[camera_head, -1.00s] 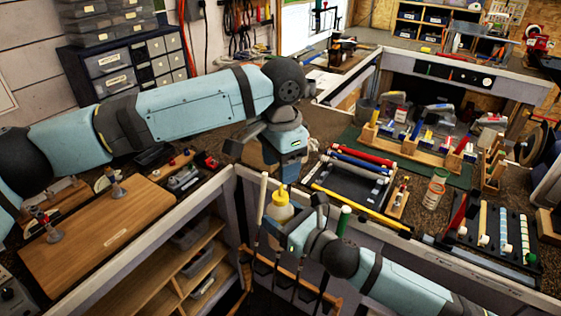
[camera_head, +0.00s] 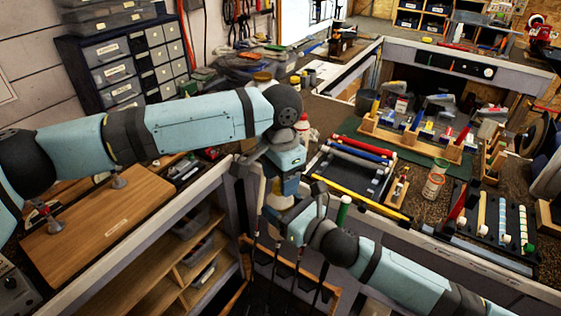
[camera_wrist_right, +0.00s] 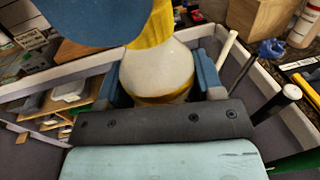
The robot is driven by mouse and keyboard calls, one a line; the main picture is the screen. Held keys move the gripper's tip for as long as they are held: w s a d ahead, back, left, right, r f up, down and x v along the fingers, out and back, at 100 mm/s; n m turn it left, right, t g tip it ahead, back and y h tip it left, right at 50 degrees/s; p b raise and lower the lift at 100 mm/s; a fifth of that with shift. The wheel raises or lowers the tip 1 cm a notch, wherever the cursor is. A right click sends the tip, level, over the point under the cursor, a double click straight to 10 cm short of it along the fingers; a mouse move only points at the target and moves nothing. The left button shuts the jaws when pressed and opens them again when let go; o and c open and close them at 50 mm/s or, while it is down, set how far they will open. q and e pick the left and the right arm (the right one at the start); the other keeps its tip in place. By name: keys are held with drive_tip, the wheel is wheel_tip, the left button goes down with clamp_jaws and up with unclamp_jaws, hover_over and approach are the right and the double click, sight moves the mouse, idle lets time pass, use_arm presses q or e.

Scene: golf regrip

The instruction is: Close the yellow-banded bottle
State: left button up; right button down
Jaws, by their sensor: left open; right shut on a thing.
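The yellow-banded bottle (camera_wrist_right: 158,72) has a pale, cloudy body with a yellow band low down and a yellow top. It stands out from my right gripper (camera_wrist_right: 160,84), whose blue fingers are shut on its two sides. In the head view my right gripper (camera_head: 287,213) is at the front edge of the bench, and the bottle is mostly hidden there. My left gripper (camera_head: 282,186) is open, pointing down, right over the bottle. A blue part of it covers the bottle's top in the right wrist view, so I cannot tell whether the top is closed.
Below the grippers, dark shafts stand in a wooden rack (camera_head: 290,270). A wooden board (camera_head: 95,225) is at left.

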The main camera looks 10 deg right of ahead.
use_arm(q)
drive_tip(key=shift+f, duration=0.75)
drive_tip(key=c, duration=0.9)
drive_tip(key=shift+c, duration=0.2)
drive_tip(key=o, duration=1.1)
wheel_tip(320, 180, up, 12)
